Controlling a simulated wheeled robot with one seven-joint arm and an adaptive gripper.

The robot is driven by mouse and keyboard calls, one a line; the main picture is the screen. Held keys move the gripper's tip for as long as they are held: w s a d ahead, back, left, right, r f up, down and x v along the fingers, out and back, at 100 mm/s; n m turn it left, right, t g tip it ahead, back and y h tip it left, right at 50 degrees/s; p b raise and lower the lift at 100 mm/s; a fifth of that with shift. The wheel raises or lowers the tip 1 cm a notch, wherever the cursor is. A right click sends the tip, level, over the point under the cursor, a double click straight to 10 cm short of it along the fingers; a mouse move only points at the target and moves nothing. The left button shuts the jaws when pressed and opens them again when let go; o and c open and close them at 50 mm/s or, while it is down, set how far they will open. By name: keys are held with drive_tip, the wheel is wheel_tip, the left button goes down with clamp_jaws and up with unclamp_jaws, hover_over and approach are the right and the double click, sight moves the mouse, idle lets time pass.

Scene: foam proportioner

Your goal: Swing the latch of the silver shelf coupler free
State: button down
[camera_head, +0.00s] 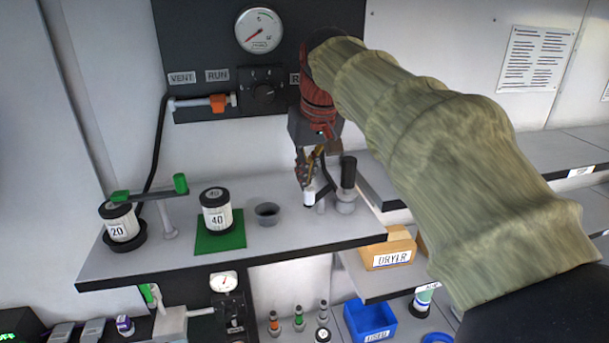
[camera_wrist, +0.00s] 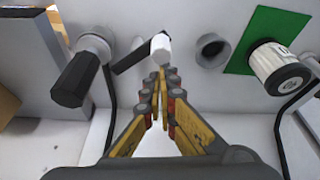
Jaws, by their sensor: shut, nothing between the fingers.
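The silver coupler (camera_head: 346,201) stands at the right end of the grey shelf, with a black upright plug or grip in it. It also shows in the wrist view (camera_wrist: 96,45), left of the fingers. Beside it is a dark latch arm (camera_wrist: 131,57) with a white tip (camera_wrist: 161,46); the tip shows in the head view too (camera_head: 309,198). My gripper (camera_head: 306,183) is shut and empty, pointing down at the white tip. In the wrist view its fingertips (camera_wrist: 159,76) are just short of the tip; whether they touch it I cannot tell.
An empty dark socket (camera_head: 267,212) is left of my gripper. Canister 40 (camera_head: 216,211) stands on a green pad (camera_head: 221,240). Canister 20 (camera_head: 119,222) sits far left under a green-ended lever (camera_head: 150,192). A gauge panel (camera_head: 210,45) is behind. The shelf's front strip is clear.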

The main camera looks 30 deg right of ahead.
drive_tip(key=s+n+y, duration=0.1)
drive_tip(key=n, duration=0.1)
drive_tip(key=shift+s+n, duration=0.1)
drive_tip(key=shift+n, duration=0.3)
drive_tip(key=shift+s+a+b, duration=0.1)
drive_tip(key=shift+s+b, duration=0.15)
drive_tip(key=shift+b, duration=0.1)
idle(0.5)
wheel_tip(320, 180, up, 9)
drive_tip(key=shift+w+r, duration=0.2)
drive_tip(key=shift+w, duration=0.15)
idle(0.5)
drive_tip(key=shift+s+a, duration=0.1)
